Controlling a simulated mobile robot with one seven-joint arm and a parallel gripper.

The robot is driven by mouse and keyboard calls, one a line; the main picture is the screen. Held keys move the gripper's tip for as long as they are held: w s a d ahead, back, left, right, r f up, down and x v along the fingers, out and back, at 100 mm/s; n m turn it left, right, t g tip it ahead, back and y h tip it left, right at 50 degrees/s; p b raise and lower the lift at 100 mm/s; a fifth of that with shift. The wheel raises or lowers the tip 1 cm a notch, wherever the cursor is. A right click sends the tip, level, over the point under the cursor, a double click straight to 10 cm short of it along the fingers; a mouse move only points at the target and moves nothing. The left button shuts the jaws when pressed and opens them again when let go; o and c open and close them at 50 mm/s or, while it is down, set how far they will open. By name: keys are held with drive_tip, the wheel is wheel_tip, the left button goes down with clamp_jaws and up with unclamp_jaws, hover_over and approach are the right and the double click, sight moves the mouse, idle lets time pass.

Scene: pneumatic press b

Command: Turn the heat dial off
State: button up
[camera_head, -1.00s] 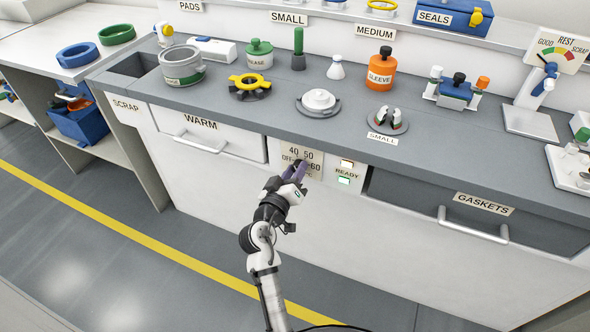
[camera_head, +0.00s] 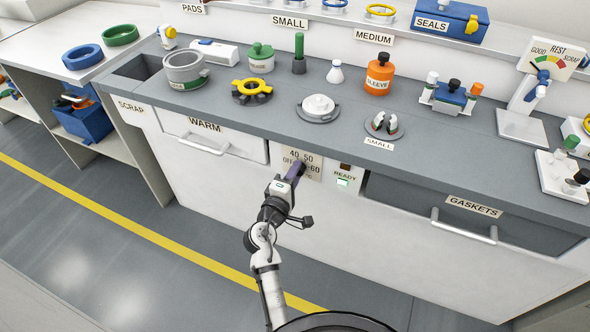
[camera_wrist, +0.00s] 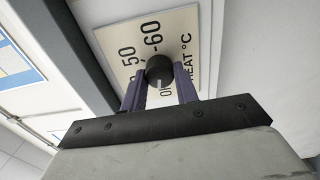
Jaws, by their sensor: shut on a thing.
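The heat dial (camera_wrist: 160,69) is a small black round knob with a white mark, on a cream scale plate (camera_wrist: 113,42) printed with 50, 60 and HEAT °C. In the wrist view the white mark is on the knob's lower side, towards the partly hidden OFF lettering. My gripper (camera_wrist: 161,76) has one purple finger on each side of the knob and is shut on it. In the head view my gripper (camera_head: 297,171) covers the dial and part of the plate (camera_head: 315,158).
Right of the plate, the upper lamp (camera_head: 345,166) is dark and the lower READY lamp (camera_head: 343,182) glows green. The WARM drawer (camera_head: 212,139) is left of the plate, the GASKETS drawer (camera_head: 470,215) right. Both have protruding handles. Floor in front is clear.

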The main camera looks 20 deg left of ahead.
drive_tip(key=shift+n+p, duration=0.65)
drive_tip(key=shift+n, duration=0.65)
drive_tip(key=shift+f, duration=0.1)
drive_tip(key=o, duration=1)
drive_tip(key=shift+s, duration=0.1)
